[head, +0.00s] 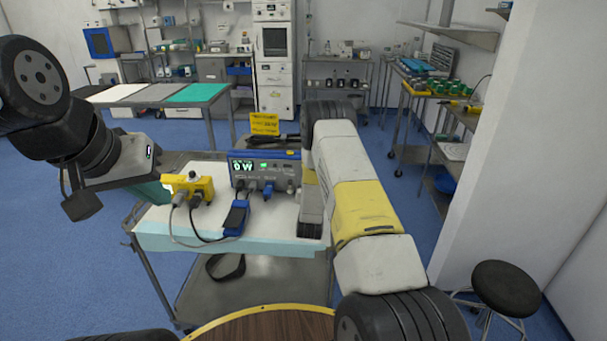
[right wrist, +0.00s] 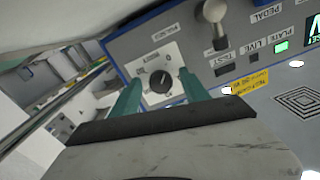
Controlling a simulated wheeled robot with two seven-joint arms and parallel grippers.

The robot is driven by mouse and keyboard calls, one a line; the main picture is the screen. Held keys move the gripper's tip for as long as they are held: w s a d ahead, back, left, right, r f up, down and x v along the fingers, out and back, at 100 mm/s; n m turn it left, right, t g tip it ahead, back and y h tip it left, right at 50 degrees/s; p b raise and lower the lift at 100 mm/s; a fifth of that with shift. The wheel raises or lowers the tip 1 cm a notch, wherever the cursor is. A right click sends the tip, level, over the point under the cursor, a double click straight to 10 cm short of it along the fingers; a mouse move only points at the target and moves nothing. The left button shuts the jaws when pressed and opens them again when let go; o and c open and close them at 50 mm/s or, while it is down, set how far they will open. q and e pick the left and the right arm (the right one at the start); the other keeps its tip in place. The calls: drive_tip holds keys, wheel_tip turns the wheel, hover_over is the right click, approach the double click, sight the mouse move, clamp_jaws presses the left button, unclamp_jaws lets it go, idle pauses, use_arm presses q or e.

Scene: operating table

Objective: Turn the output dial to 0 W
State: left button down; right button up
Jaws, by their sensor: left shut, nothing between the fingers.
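The generator (head: 262,168) stands on the table, a grey unit with a blue edge. Its green display (head: 243,165) reads 0 W in the head view. The output dial (right wrist: 160,82) is a black knob on a pale plate in the right wrist view. My right gripper (right wrist: 162,88) is open, with one teal finger on each side of the dial and visible gaps to the knob. My right arm hides this gripper and the dial in the head view. My left gripper (head: 152,192) is shut and empty, left of the generator.
A yellow box (head: 190,186) with cables and a blue pedal-like piece (head: 236,216) lie on the draped table (head: 280,232) before the generator. A black stool (head: 505,288) stands at right.

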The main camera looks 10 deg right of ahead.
drive_tip(key=v, duration=0.7)
drive_tip(key=shift+s+a, duration=0.15)
drive_tip(key=shift+s, duration=0.25)
drive_tip(key=shift+w+r, duration=0.1)
drive_tip(key=shift+r, duration=0.05)
drive_tip(key=s+a+r+n+g+y, duration=0.1)
drive_tip(key=s+a+r+g+y, duration=0.15)
drive_tip(key=r, duration=0.85)
drive_tip(key=s+a+r+n+g+y, duration=0.1)
drive_tip(key=a+r+g+y, duration=0.15)
drive_tip(key=r, duration=0.85)
drive_tip(key=s+r+n+g+y, duration=0.1)
drive_tip(key=s+r+n+g, duration=0.1)
drive_tip(key=s, duration=1.4)
drive_tip(key=s+r+n+g+y, duration=0.1)
drive_tip(key=s+r+g, duration=0.3)
drive_tip(key=s, duration=1.3)
wheel_tip(320, 180, up, 2)
drive_tip(key=shift+a+r+n, duration=0.2)
drive_tip(key=shift+a+n, duration=0.15)
drive_tip(key=shift+n, duration=0.25)
